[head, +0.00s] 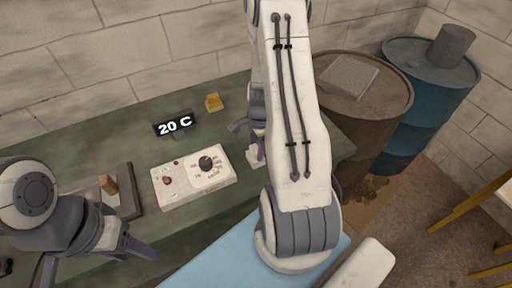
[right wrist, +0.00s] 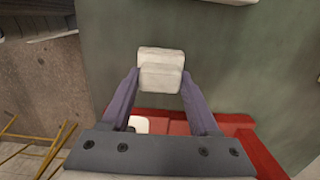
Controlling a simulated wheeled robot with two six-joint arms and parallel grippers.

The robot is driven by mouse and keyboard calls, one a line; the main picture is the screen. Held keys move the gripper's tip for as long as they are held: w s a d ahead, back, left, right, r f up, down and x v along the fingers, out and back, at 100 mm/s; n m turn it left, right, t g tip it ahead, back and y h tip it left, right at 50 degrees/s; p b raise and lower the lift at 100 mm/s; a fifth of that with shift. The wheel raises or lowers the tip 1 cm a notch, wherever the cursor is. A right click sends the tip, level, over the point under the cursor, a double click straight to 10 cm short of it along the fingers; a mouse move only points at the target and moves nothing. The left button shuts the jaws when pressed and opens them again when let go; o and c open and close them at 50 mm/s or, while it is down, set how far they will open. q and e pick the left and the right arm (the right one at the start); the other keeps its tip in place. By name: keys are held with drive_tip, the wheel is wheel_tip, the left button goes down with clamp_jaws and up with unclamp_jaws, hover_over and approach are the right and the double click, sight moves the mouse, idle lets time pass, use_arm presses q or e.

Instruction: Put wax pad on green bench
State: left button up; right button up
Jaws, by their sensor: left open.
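The pale, off-white block that I take to be the wax pad (right wrist: 160,70) is between the purple fingertips of my right gripper (right wrist: 160,82), which appear to touch both its sides. Green bench surface shows beyond it in the right wrist view; I cannot tell whether the pad touches it. In the head view my right gripper (head: 258,150) is mostly hidden behind my right arm, over the right part of the green bench (head: 85,150). My left gripper (head: 128,236) is open and empty near the front left of the bench.
A dark frame (head: 133,193) with a wooden-handled piece is at left. A brown barrel (head: 385,110) and blue barrel (head: 440,85) stand right.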

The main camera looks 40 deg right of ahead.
drive_tip(key=o, duration=0.3)
